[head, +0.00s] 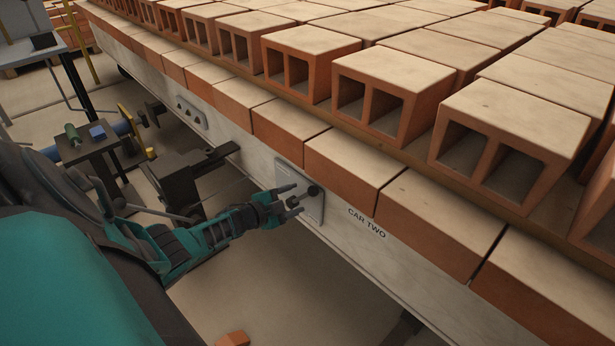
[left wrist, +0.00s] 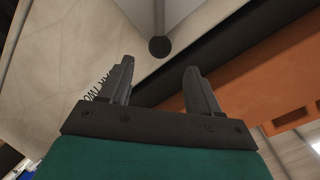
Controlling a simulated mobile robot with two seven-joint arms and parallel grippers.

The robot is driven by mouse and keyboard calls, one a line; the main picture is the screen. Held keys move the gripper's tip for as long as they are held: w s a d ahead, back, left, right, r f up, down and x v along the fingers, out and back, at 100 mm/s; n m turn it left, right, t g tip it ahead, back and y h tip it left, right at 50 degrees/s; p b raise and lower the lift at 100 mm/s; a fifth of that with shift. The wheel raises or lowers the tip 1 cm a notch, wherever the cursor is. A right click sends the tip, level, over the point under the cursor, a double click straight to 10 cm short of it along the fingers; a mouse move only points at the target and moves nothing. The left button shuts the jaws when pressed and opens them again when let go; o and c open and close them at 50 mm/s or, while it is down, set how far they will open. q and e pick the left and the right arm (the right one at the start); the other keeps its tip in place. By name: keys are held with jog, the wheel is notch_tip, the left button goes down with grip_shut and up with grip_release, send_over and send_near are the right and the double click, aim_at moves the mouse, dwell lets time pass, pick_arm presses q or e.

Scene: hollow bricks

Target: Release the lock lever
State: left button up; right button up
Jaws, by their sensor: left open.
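The lock lever shows as a dark round knob (head: 313,190) at a grey plate (head: 284,172) on the pale side of the car marked CAR TWO (head: 367,222). In the left wrist view the lever's dark knob (left wrist: 159,46) hangs at the end of a short grey bar, just beyond the fingertips and between their lines. My left gripper (head: 292,198) is open and empty in front of the plate. Its two fingers (left wrist: 160,70) point at the knob, and it looks close to it but not closed around it. My right gripper is in neither view.
Rows of hollow bricks (head: 312,42) cover the car's top, above an edge course of solid orange bricks (head: 290,126). A dark bracket (head: 195,170) juts out left of the plate. A small stand (head: 88,145) is at the left.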

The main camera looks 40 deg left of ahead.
aim_at(309, 193)
pick_arm(q)
jog(key=b+x, duration=0.1)
jog(key=x, duration=0.1)
jog(key=b+x, duration=0.2)
jog(key=x, duration=0.1)
jog(key=shift+w+f, duration=0.2)
jog(key=shift+f, duration=0.05)
jog(key=shift+w+b, duration=0.3)
jog(key=shift+w, duration=0.25)
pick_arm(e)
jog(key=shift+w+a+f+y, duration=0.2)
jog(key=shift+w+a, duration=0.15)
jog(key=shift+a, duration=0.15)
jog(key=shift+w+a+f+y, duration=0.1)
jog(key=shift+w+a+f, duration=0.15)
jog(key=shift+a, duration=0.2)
pick_arm(q)
grip_shut()
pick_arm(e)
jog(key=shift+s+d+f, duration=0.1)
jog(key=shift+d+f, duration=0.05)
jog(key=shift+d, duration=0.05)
